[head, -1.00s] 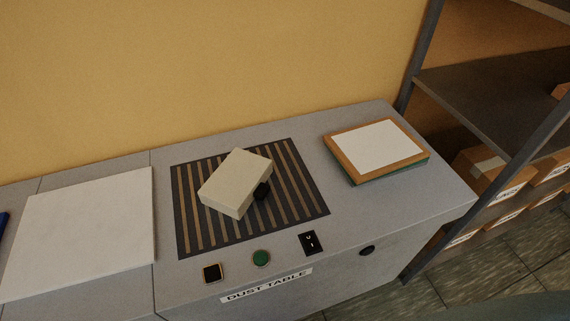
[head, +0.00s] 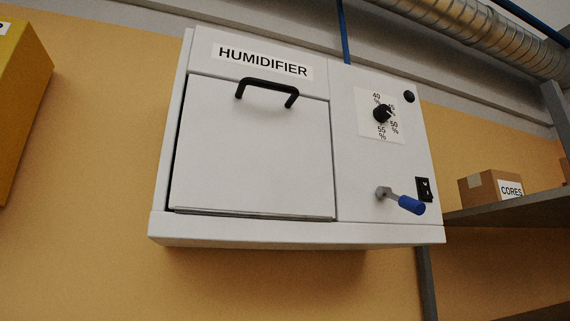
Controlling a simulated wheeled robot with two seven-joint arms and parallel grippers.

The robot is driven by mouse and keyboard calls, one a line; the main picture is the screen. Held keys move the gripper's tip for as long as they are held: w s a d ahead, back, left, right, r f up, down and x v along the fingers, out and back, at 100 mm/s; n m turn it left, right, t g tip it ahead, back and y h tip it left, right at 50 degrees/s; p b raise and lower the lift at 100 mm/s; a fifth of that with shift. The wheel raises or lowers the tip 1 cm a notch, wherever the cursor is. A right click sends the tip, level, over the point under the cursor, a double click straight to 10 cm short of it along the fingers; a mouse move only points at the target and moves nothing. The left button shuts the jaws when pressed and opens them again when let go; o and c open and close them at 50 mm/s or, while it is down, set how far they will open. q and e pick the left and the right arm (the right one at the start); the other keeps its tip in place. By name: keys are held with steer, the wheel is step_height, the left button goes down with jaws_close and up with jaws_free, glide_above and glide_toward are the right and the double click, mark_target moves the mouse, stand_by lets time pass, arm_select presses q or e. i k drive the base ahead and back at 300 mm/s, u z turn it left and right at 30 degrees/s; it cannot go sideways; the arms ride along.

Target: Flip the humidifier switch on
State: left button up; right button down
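The humidifier (head: 260,150) is a white wall-mounted box, labelled HUMIDIFIER, in the middle of the head view. A small black rocker switch (head: 424,188) sits at the lower right of its front panel. Which way the rocker is tipped is too small to tell. A lever with a blue grip (head: 411,205) sticks out just left of and below the switch and comes close to its lower edge in the picture. Neither of my grippers is in view.
A black dial (head: 382,113) with percent marks and a small black button (head: 409,96) are above the switch. A door with a black handle (head: 268,87) fills the box's left part. A shelf (head: 515,208) with a CORES carton (head: 490,188) stands at right.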

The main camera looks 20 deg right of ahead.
mark_target(425, 191)
steer(key=z, duration=1.4)
steer(key=k, duration=0.5)
steer(key=z, duration=1.4)
steer(key=i, duration=0.35)
steer(key=u, duration=0.65)
